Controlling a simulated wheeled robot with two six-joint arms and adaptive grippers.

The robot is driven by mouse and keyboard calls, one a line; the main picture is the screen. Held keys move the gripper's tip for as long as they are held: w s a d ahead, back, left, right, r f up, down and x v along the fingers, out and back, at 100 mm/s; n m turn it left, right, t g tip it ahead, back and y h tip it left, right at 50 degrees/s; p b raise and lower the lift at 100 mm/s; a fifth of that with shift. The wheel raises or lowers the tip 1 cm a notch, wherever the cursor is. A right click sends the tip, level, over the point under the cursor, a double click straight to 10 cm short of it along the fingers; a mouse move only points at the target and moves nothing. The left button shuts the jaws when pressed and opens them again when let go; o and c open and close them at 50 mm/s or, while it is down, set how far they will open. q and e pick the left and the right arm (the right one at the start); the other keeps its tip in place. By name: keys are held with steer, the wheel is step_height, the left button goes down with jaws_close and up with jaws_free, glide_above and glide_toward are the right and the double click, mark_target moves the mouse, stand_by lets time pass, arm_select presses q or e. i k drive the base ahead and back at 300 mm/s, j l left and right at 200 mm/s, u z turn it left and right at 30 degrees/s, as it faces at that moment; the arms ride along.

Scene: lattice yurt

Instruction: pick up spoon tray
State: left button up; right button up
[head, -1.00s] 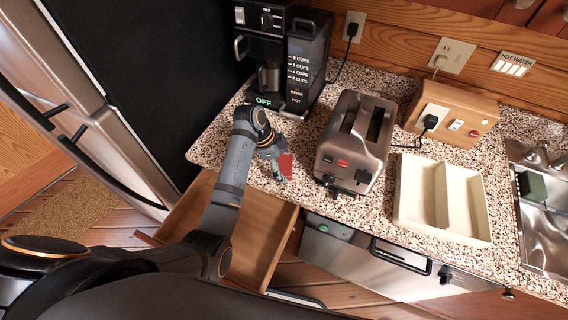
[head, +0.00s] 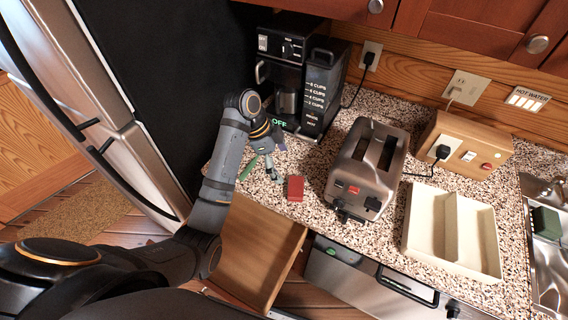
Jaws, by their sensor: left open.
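The spoon tray appears to be the cream tray (head: 408,225) with two empty compartments, lying flat on the speckled counter at the right in the head view. My left gripper (head: 261,172) is open and empty over the left part of the counter, in front of the coffee maker. It is far to the left of the tray, with the toaster between them. A red block (head: 296,188) lies on the counter just right of the gripper, apart from it. My right gripper is not in view.
A toaster (head: 367,165) stands left of the tray, and a coffee maker (head: 300,75) stands at the back. A wooden outlet box (head: 462,147) is behind the tray; the sink (head: 545,275) is to its right. An open drawer (head: 258,250) juts out below the counter.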

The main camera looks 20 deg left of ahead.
mark_target(450, 232)
steer(key=k, duration=1.5)
